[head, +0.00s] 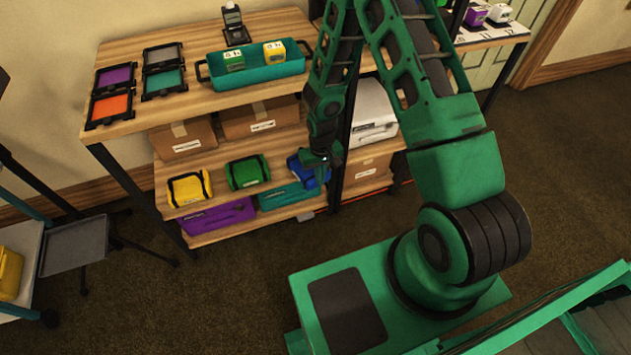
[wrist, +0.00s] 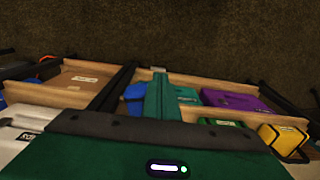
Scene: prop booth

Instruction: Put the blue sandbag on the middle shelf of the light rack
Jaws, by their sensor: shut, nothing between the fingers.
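The blue sandbag (head: 308,168) is at the right end of the middle shelf (head: 218,200) of the light rack, right of a green sandbag (head: 247,172) and a yellow sandbag (head: 189,188). My gripper (head: 326,158) is shut and empty, close beside the blue sandbag and partly covering it in the head view. I cannot tell whether they touch. In the wrist view the blue sandbag (wrist: 134,92) shows only in part, behind my gripper and near the shelf's front edge. How fully it rests on the shelf is hidden.
Cardboard boxes (head: 182,138) stand behind the sandbags. Purple (head: 216,216) and teal (head: 288,195) cases lie below. The rack top holds a teal tray (head: 258,73) and several coloured filter frames (head: 110,105). A cart (head: 22,240) stands at left.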

